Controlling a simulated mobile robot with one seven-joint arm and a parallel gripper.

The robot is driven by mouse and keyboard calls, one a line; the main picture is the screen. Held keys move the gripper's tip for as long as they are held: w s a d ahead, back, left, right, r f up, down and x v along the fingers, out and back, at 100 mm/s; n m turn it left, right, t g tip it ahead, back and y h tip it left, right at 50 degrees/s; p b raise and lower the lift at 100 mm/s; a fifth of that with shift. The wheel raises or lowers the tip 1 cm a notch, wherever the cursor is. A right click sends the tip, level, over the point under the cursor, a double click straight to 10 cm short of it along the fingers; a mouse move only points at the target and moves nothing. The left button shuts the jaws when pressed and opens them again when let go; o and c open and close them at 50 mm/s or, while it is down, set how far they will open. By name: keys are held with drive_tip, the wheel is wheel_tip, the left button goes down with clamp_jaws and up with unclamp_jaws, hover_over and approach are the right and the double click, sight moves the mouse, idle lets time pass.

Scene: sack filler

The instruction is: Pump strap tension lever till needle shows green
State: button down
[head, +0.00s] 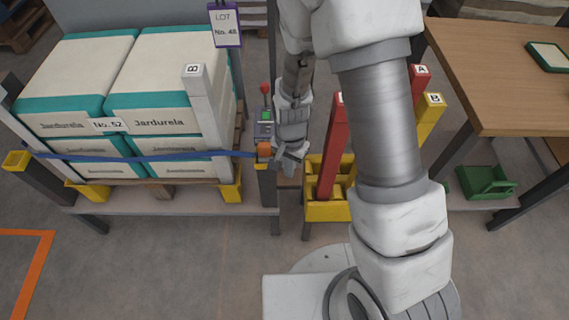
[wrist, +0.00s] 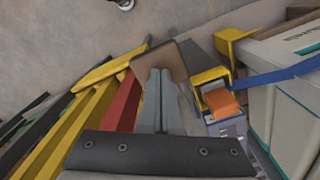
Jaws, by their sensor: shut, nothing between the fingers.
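The blue strap (head: 150,156) runs across the stacked sacks to a tensioner with an orange part (head: 264,149) at the stand's right post. Above it is a grey unit with a small green patch (head: 265,116) and a red-knobbed lever (head: 265,89) pointing up. The needle is too small to read. My gripper (head: 291,165) is just right of the tensioner, shut and empty. In the wrist view my shut fingers (wrist: 160,73) point past the tensioner's orange part (wrist: 222,103), which lies to their right, apart from them. The lever knob does not show there.
A yellow bin (head: 325,211) with red and yellow posts stands close right of my gripper. Teal-and-white sacks (head: 160,85) sit on the stand to the left, beside a grey post marked B (head: 197,78). A wooden table (head: 495,85) and green bin (head: 486,182) are at right.

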wheel_tip(320, 180, down, 8)
drive_tip(key=b, duration=0.5)
drive_tip(key=shift+w+b, duration=0.1)
drive_tip(key=shift+b, duration=0.2)
drive_tip(key=shift+w+r+p, duration=0.1)
drive_tip(key=shift+r+p, duration=0.4)
drive_tip(key=shift+r, duration=0.05)
drive_tip(key=r+p, duration=0.3)
drive_tip(key=r, duration=0.1)
drive_tip(key=r+p, duration=0.4)
drive_tip(key=shift+s+r, duration=0.2)
drive_tip(key=shift+r, duration=0.05)
drive_tip(key=shift+f, duration=0.1)
